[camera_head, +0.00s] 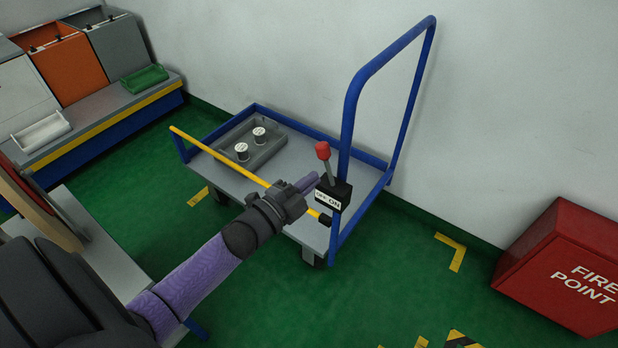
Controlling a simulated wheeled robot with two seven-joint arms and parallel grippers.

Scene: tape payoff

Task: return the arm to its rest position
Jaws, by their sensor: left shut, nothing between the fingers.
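My left arm (193,277) reaches from the lower left toward the blue-framed trolley. My left gripper (311,182) is shut and empty, over the trolley deck. Its fingertips are just left of a lever with a red knob (322,150); whether they touch it, I cannot tell. The lever stands up from a black switch box (341,193) with an OFF/ON label, fixed at the trolley's handle post. A yellow bar (218,157) runs along the trolley's near side, partly hidden behind my gripper. My right gripper is not in view.
The trolley deck (310,150) carries a grey tray (270,151) with two white-topped cylinders. A bench with bins (70,65) stands at the upper left. A red FIRE POINT box (565,262) is at the right. Green floor (400,275) between trolley and box is clear.

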